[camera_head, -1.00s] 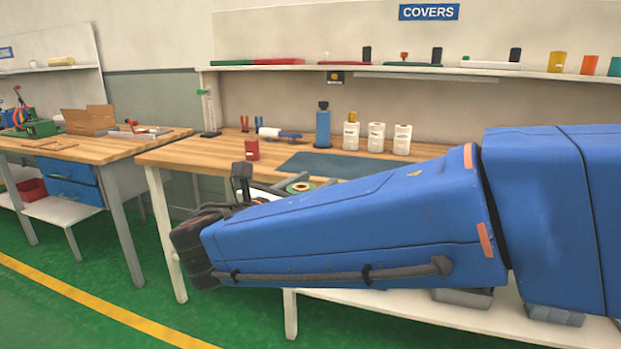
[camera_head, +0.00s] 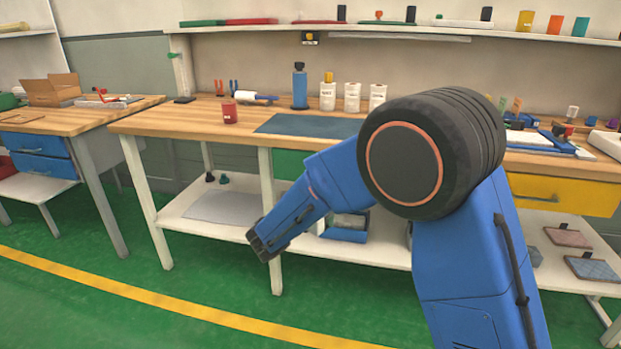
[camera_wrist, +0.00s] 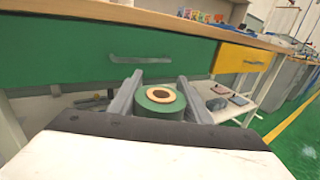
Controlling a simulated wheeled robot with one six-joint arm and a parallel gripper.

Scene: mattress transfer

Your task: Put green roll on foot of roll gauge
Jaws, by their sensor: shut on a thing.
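The green roll (camera_wrist: 158,107), with a tan core, sits between the two grey fingers of my gripper (camera_wrist: 160,96) in the wrist view. My gripper (camera_head: 260,246) is shut on it. In the head view my gripper is low, in front of the bench and below the tabletop; the roll cannot be made out there. A thin upright stand with a green piece and a dark foot (camera_head: 185,99), which looks like the roll gauge, stands at the left back of the bench top, well away from my gripper.
A green drawer (camera_wrist: 100,62) and yellow drawer (camera_wrist: 240,58) face my gripper. The floor in front is clear.

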